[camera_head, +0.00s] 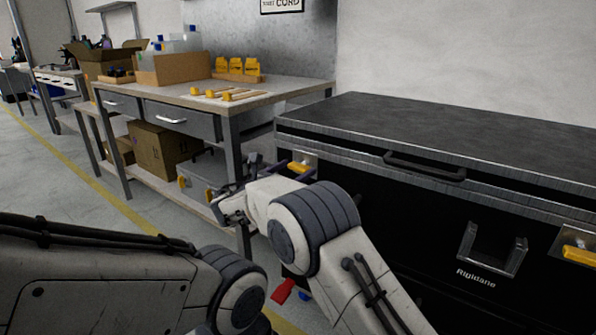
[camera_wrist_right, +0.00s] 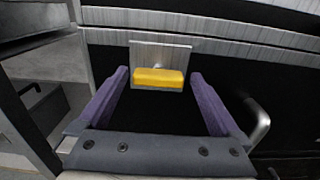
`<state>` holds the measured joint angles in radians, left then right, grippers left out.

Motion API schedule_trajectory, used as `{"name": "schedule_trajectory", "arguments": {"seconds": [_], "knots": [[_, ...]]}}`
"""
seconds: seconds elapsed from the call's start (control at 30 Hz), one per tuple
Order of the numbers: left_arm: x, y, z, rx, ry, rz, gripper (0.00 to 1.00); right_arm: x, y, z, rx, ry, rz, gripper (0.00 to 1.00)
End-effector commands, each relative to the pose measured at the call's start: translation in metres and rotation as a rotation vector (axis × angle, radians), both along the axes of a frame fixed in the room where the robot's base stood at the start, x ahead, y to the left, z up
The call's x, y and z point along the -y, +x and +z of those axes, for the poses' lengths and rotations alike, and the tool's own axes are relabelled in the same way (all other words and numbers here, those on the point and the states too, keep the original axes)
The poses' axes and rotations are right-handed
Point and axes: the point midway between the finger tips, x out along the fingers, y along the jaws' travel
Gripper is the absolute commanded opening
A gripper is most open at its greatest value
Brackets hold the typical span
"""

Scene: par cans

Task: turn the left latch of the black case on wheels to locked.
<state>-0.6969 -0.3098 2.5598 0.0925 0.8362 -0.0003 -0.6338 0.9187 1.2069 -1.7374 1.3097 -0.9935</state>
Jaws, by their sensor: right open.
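The black case (camera_head: 400,210) stands at the right with its lid down and metal edging along the top. Its left latch (camera_head: 298,167) is a yellow handle on a silver plate, partly hidden by my right gripper. In the right wrist view the yellow handle (camera_wrist_right: 158,78) lies horizontal across the lower plate. My right gripper (camera_wrist_right: 160,74) is open, with a purple finger on either side of the handle and a gap to each. I cannot tell whether the fingertips reach as far as the handle. My left gripper is out of view.
The right latch (camera_head: 579,254) also has a yellow handle. A dark lid handle (camera_head: 425,165) and a silver front handle (camera_head: 492,250) stick out from the case. A workbench (camera_head: 280,90) with boxes stands close to the case's left. A red object (camera_head: 282,291) shows low by the case.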

Motion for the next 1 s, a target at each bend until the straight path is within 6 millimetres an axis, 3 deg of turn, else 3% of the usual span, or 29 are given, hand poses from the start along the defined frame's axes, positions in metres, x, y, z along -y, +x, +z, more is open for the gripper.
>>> {"name": "schedule_trajectory", "arguments": {"seconds": [0.2,0.23,0.4,0.43,0.77,1.0], "knots": [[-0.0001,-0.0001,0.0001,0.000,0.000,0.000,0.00,-0.0028,0.0001,0.0001,0.000,0.000,0.004,1.00],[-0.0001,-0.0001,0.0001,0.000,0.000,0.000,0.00,-0.0028,0.0001,0.0001,0.000,0.000,0.004,0.96],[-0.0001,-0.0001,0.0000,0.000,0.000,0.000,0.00,-0.0025,0.0002,-0.0001,0.000,0.000,0.004,0.31],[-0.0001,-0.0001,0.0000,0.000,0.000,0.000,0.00,-0.0024,0.0001,-0.0001,0.000,0.000,0.004,0.24],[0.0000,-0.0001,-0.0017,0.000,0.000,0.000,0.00,-0.0010,0.0002,-0.0009,0.026,0.037,0.005,0.24],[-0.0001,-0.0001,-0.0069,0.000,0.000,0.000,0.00,0.0000,-0.0001,-0.0019,0.111,0.155,0.004,0.24]]}}
